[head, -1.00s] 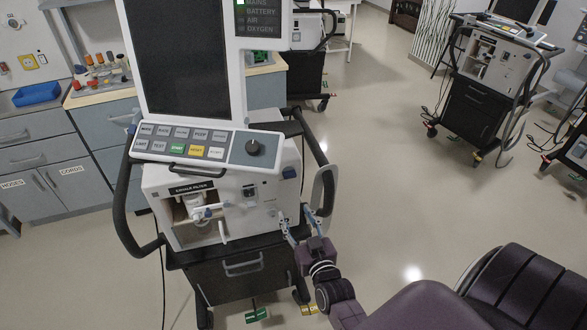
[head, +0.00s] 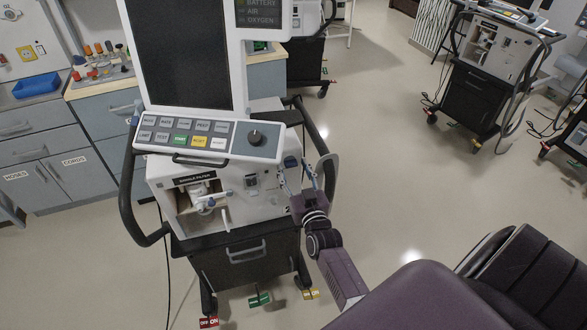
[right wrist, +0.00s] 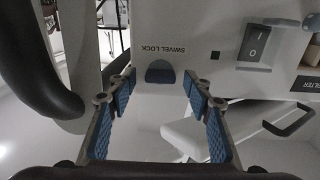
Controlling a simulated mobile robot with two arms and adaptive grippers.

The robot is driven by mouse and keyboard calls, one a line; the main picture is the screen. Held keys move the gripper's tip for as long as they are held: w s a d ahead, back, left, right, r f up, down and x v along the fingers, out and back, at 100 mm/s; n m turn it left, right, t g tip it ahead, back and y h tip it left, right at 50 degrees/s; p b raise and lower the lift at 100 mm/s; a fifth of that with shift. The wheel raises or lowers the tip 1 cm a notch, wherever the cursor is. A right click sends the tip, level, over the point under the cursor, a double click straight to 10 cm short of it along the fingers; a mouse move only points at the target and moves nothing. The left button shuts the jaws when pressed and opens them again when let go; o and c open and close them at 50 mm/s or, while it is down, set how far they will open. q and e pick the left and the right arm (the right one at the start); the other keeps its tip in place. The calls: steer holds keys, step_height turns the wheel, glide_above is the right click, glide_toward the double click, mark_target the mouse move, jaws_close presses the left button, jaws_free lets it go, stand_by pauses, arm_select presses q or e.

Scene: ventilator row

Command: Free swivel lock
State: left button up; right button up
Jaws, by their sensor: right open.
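The swivel lock is a dark blue rounded tab on the white ventilator housing. It shows in the right wrist view (right wrist: 160,73), beside the printed words SWIVEL LOCK. In the head view the blue tab (head: 291,160) is on the right of the front panel, below the screen. My right gripper (head: 294,170) is open in front of that panel, with its fingers pointing up towards the tab. In the right wrist view the blue-padded fingers (right wrist: 159,86) stand on either side of the tab, apart from it, with nothing between them. My left gripper is not in view.
The ventilator's screen and key panel (head: 205,138) overhang the housing. A black handle rail (head: 318,140) curves close to my right gripper. A black rocker switch (right wrist: 254,44) sits beside the lock. Pedals (head: 260,300) stand at the cart's foot. Open floor lies to the right.

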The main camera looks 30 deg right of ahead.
steer(key=shift+c, duration=0.5)
steer(key=c, duration=0.8)
steer(key=shift+c, duration=1.2)
steer(key=shift+m, duration=0.3)
steer(key=m, duration=0.3)
steer(key=shift+m, duration=0.3)
steer(key=m, duration=0.4)
steer(key=shift+f, duration=0.1)
steer(key=m+b, duration=0.1)
steer(key=m, duration=0.4)
steer(key=m+b, duration=0.1)
steer(key=m, duration=0.3)
steer(key=shift+f+m, duration=0.1)
steer(key=shift+m, duration=0.3)
steer(key=shift+b, duration=0.3)
